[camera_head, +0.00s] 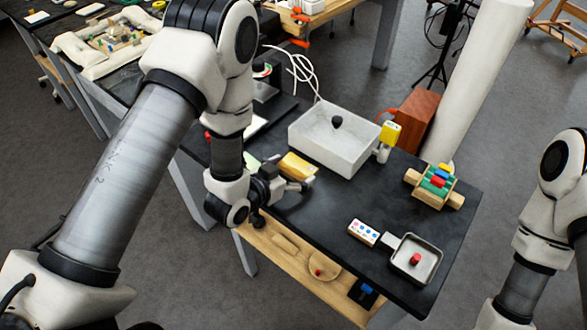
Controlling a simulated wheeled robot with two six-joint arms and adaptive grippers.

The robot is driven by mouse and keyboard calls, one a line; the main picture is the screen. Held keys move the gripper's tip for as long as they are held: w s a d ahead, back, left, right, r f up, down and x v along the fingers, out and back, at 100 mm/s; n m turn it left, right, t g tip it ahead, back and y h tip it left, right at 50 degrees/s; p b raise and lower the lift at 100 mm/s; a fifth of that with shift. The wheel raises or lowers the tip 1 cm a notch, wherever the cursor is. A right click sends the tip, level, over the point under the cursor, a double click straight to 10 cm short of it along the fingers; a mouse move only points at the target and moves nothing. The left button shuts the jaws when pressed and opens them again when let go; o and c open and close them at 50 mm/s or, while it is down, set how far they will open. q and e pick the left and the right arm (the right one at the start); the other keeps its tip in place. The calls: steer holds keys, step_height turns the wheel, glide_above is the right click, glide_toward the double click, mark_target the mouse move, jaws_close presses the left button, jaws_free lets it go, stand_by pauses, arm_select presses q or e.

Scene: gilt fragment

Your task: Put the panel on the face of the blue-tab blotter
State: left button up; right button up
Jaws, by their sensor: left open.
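A small gold-yellow piece (298,166), which looks like the panel, lies on the dark table just beyond my left gripper. My left gripper (304,184) is open and empty, low over the table's front left part. I cannot tell whether it touches the piece. I cannot pick out the blue-tab blotter for sure. A dark item with a blue patch (367,289) lies on the wooden shelf below the table's front edge. A wooden holder (436,187) with green, red and blue parts stands at the table's right. My right arm shows at the right edge; its gripper is out of frame.
A pale open box (328,145) with a dark knob stands at the back. A yellow-topped device (390,132) stands beside it. A white block with coloured dots (363,232) and a metal tray with a red knob (434,266) are front right. The middle of the table (345,200) is clear.

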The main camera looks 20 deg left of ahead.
arm_select(q)
steer(key=shift+s+r, duration=0.1)
steer(key=shift+s, duration=0.05)
steer(key=shift+a, duration=0.1)
steer(key=shift+s, duration=0.15)
steer(key=b+v, duration=0.1)
steer(key=v, duration=0.5)
steer(key=r+p, duration=0.1)
steer(key=p, duration=0.1)
steer(key=s+r+p, duration=0.1)
steer(key=p, duration=0.1)
steer(key=shift+s+a, duration=0.25)
steer(key=shift+a, duration=0.05)
steer(key=s+a+f+n+g+y+p, duration=0.1)
steer(key=s+a+f+n+g+y, duration=0.1)
steer(key=s+f+g, duration=0.4)
steer(key=s+a+f+n+g+y+p, duration=0.2)
steer(key=s+f+g, duration=0.4)
steer(key=s, duration=0.9)
step_height(320, 180, down, 3)
steer(key=shift+a+f+g+p, duration=0.1)
steer(key=shift+a+g+p, duration=0.2)
steer(key=shift+a, duration=0.4)
